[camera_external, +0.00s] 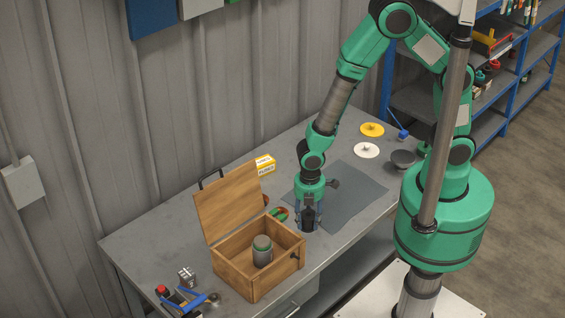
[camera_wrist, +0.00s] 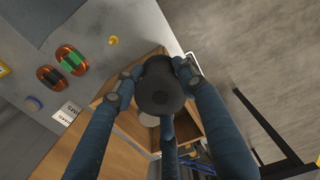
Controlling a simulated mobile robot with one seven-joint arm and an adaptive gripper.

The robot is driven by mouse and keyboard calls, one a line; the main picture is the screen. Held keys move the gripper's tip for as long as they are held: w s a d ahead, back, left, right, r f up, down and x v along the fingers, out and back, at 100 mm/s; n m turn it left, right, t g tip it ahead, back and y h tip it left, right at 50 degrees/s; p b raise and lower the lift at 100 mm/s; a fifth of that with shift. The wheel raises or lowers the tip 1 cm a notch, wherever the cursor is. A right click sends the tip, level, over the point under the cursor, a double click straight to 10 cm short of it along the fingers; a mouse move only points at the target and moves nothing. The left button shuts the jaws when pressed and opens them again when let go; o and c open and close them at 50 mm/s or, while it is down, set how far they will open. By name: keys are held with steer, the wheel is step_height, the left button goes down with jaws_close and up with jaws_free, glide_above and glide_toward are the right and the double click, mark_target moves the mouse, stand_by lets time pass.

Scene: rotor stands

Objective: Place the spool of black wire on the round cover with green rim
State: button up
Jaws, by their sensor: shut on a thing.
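My gripper (camera_external: 308,213) is shut on a dark, round-ended cylinder (camera_wrist: 160,85), with blue-grey fingers around it in the wrist view. I cannot tell whether this cylinder is a spool. It is at the right of the open wooden box, over the table. Two spools with reddish-brown flanges lie on the table beside the box: a green-wound spool (camera_wrist: 73,60) and a dark-wound spool (camera_wrist: 50,76), perhaps the black wire. Inside the box stands a grey canister (camera_external: 262,257) whose round top (camera_external: 262,242) has a green rim.
The wooden box (camera_external: 285,278) has its lid (camera_external: 228,203) raised at the back left. A grey mat (camera_external: 350,200), yellow disc (camera_external: 372,129), white disc (camera_external: 366,150) and dark bowl (camera_external: 403,156) are at the right. A yellow carton (camera_external: 265,165) stands behind. Tools lie at the front left.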

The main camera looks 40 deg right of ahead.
steer(key=shift+a, duration=0.1)
stand_by(0.3)
glide_above(262, 240)
steer(key=shift+w+f, duration=0.1)
steer(key=shift+f, duration=0.65)
steer(key=shift+f+p, duration=0.3)
steer(key=shift+f, duration=1.5)
steer(key=shift+f, duration=0.1)
steer(key=o, duration=1.3)
steer(key=shift+o, duration=0.2)
